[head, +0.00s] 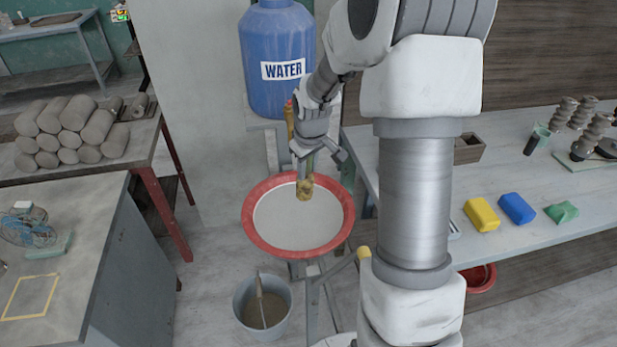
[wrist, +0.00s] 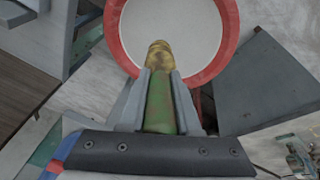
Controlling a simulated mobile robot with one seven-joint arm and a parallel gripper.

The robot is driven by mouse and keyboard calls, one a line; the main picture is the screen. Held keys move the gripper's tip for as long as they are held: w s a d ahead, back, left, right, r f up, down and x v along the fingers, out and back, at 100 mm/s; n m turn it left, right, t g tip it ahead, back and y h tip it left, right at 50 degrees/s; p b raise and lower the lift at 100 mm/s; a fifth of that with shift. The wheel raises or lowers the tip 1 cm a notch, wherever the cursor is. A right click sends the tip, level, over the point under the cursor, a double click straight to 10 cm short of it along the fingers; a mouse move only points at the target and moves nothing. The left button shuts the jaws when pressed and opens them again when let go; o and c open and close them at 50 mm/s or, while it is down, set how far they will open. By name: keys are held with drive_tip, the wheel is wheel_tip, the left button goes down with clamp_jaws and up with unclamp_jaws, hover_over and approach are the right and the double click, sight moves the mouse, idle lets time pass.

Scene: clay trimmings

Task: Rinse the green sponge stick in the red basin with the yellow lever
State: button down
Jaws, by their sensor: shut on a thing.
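My gripper (head: 318,150) is shut on the green sponge stick (head: 306,186), whose brownish-yellow sponge end points down over the red basin (head: 254,233). In the wrist view, the green handle of the stick (wrist: 160,103) lies between the two grey fingers (wrist: 159,100), with the sponge end past the fingertips and in front of the basin (wrist: 234,15). The basin has a red rim and a pale grey inside. I cannot tell whether the sponge touches anything inside it. The yellow lever end (head: 363,253) shows at the basin's lower right, below the rim.
A blue water tank (head: 277,60) stands behind the basin. A grey bucket (head: 262,305) with a stick in it stands on the floor below. The right bench (head: 510,240) holds yellow, blue and green blocks. Stacked clay rolls (head: 68,130) lie on the left table.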

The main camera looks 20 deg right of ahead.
sight(310, 192)
drive_tip(key=shift+w+d+f, duration=0.1)
drive_tip(key=shift+d, duration=0.2)
wheel_tip(310, 192, down, 10)
drive_tip(key=b, duration=0.7)
drive_tip(key=shift+b, duration=0.4)
drive_tip(key=shift+w+d, duration=0.25)
drive_tip(key=shift+d, duration=0.15)
drive_tip(key=shift+a, duration=0.15)
idle(0.4)
drive_tip(key=shift+s+a, duration=0.2)
drive_tip(key=shift+a, duration=0.1)
drive_tip(key=shift+d, duration=0.15)
